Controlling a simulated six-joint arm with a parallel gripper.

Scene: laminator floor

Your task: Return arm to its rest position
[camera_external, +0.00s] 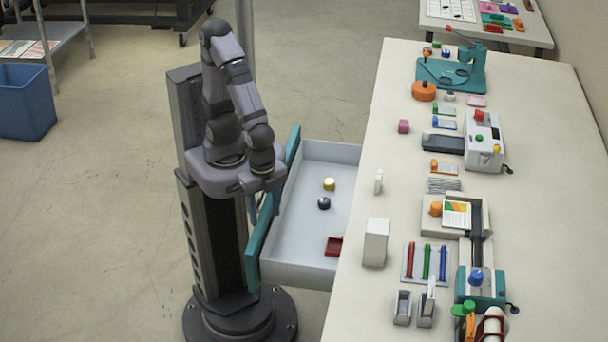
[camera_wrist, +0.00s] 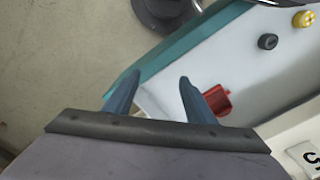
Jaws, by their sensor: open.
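My arm stands on a dark column beside the worktable, folded in front of the column in the external view. My gripper (camera_wrist: 160,77) is open, with its two blue fingers apart and nothing between them in the wrist view. It points down near the teal front of an open drawer (camera_wrist: 165,62).
The drawer (camera_external: 305,228) is pulled out between my column and the white table (camera_external: 395,100). Several office devices stand on the table. A blue bin (camera_external: 25,105) is far left.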

